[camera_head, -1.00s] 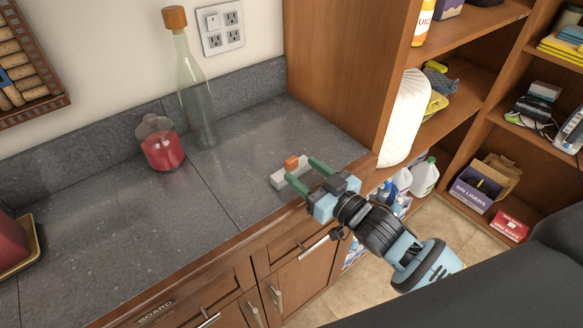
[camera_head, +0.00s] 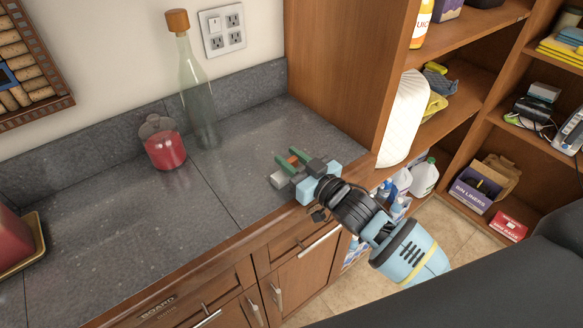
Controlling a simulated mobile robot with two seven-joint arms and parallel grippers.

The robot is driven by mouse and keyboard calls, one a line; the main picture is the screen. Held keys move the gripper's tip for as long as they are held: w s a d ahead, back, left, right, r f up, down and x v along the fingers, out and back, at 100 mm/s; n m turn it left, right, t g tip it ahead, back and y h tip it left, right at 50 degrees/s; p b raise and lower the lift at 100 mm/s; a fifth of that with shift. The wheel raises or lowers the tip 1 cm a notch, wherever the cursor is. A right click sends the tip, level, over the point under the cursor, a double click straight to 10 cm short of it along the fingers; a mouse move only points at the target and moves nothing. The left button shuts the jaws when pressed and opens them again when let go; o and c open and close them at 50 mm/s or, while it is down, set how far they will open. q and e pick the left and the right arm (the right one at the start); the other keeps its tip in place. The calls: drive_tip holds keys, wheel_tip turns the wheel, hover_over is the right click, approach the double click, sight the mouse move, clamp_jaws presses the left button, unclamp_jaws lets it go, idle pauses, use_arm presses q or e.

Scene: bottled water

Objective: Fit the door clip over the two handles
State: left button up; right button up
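The door clip (camera_head: 280,180), a small pale grey piece with an orange part (camera_head: 294,160), lies at the counter's right front. My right gripper (camera_head: 286,158) reaches over it from the right, its green fingers on either side of the orange part. I cannot tell whether they press on it. The gripper hides part of the clip. Two metal handles, one (camera_head: 277,297) and another (camera_head: 254,314), stand upright on neighbouring cabinet doors below the counter. My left gripper is not in view.
On the counter stand a tall corked glass bottle (camera_head: 197,100) and a red-filled jar (camera_head: 164,148). The counter's middle (camera_head: 130,215) is clear.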

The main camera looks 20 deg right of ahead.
sight(292, 160)
drive_tip(key=shift+c, duration=0.8)
drive_tip(key=shift+r, duration=0.5)
wheel_tip(292, 160, up, 3)
drive_tip(key=shift+s+f, duration=0.15)
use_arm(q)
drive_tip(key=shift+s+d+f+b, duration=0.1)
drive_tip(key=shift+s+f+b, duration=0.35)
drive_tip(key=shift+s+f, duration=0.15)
use_arm(e)
drive_tip(key=s+a+r, duration=0.1)
drive_tip(key=s+a, duration=0.1)
drive_tip(key=s, duration=1.3)
drive_tip(key=shift+s+r, duration=0.15)
drive_tip(key=shift+s, duration=0.15)
